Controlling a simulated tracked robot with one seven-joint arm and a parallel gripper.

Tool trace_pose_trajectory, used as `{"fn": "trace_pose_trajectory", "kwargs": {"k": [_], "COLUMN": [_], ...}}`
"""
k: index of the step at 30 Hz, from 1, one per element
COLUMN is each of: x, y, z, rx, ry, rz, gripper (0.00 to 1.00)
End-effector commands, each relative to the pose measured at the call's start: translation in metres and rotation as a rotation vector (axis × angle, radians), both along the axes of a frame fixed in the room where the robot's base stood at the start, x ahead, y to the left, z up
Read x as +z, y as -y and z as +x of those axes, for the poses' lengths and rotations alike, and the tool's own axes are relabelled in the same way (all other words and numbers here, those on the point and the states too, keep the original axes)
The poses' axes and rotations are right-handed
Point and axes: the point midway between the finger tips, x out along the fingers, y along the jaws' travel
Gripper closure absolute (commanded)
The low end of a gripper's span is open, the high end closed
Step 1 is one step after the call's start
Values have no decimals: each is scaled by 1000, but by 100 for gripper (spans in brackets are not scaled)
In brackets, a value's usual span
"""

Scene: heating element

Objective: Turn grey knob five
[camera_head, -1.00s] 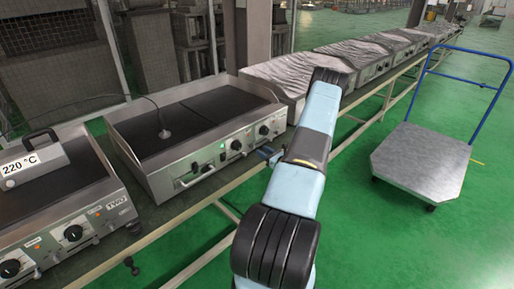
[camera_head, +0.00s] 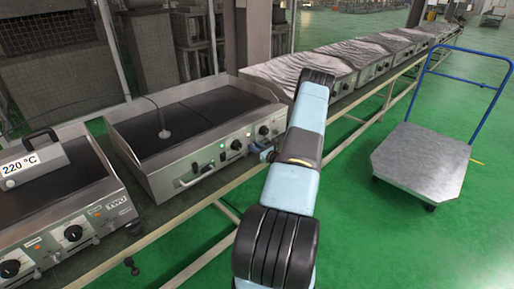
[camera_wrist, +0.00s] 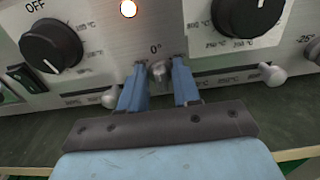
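A small grey knob (camera_wrist: 160,73) sits on the metal front panel under a "0°" mark in the wrist view. My gripper (camera_wrist: 159,72) has its two blue fingers on either side of this knob, with a gap between them; whether either finger touches it I cannot tell. Other small grey knobs show to the right (camera_wrist: 273,76) and to the left (camera_wrist: 110,97), partly behind the left finger. No number marks which knob is five. In the head view my gripper (camera_head: 264,152) is at the right front of the middle griddle (camera_head: 215,152), and the small knob there is hidden.
Large black dials sit above left (camera_wrist: 51,46) and above right (camera_wrist: 246,14) of my gripper. A lit lamp (camera_wrist: 128,8) and a black switch (camera_wrist: 25,78) are also on the panel. A cart (camera_head: 420,160) stands at the right, on open green floor.

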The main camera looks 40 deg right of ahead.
Motion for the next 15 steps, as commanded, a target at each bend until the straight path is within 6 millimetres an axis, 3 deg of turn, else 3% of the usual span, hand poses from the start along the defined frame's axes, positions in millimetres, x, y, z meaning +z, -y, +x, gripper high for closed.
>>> {"fn": "trace_pose_trajectory", "kwargs": {"k": [6, 7, 15], "x": [0, 0, 1], "y": [0, 15, 5], "z": [0, 0, -2], "rx": [0, -2, -8], "ry": [0, 1, 3], "rz": [0, -5, -37], "gripper": [98, 99, 99]}}
